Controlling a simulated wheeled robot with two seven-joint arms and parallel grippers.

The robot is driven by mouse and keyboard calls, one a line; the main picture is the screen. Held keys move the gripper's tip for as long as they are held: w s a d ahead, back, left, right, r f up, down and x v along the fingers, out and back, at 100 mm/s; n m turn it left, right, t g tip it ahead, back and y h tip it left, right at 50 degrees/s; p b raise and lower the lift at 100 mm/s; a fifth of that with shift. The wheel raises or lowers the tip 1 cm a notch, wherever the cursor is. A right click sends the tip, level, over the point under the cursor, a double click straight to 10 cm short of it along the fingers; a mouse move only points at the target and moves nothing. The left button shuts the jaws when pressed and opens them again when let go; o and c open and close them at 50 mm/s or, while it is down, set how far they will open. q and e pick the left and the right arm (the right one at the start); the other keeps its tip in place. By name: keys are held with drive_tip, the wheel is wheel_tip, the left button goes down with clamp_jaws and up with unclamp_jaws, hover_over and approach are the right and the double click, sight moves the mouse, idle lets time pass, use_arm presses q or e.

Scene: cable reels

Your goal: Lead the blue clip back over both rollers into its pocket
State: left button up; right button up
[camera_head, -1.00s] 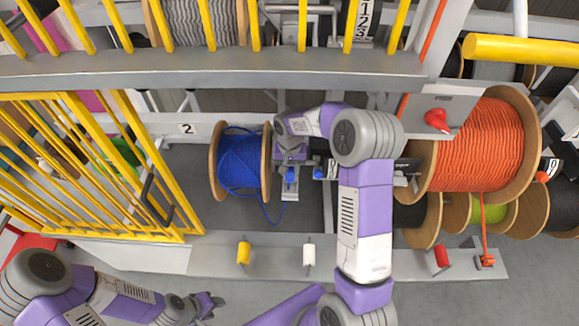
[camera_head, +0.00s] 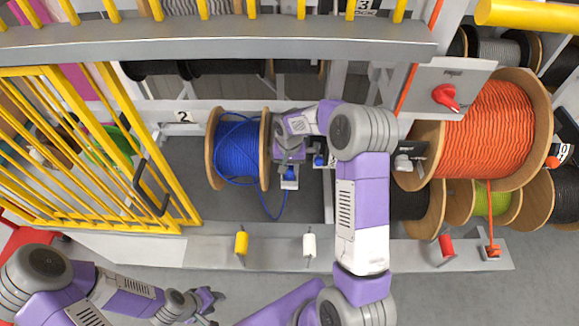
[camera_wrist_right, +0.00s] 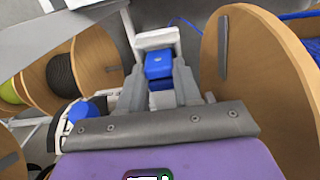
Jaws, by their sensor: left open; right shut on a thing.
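The blue clip (camera_wrist_right: 158,68) is between the fingers of my right gripper (camera_wrist_right: 160,82) in the right wrist view, and the gripper is shut on it. A white frame (camera_wrist_right: 157,39) lies just beyond the clip; I cannot tell whether they touch. In the head view the right gripper (camera_head: 289,166) is just right of the blue cable reel (camera_head: 238,150), with the clip (camera_head: 289,174) at its tip. A thin blue cable (camera_head: 270,212) hangs in a loop from the reel towards the clip. My left gripper (camera_head: 208,300) is open and empty at the bottom left.
A yellow peg (camera_head: 242,243), a white peg (camera_head: 309,245) and a red peg (camera_head: 446,245) stand on the front rail (camera_head: 275,256). A yellow gate (camera_head: 150,175) is at left. An orange reel (camera_head: 495,130) and a red knob (camera_head: 446,96) are at right.

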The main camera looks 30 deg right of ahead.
drive_tip(key=o, duration=1.1)
drive_tip(key=shift+o, duration=0.2)
wheel_tip(320, 180, up, 8)
drive_tip(key=shift+f, duration=0.25)
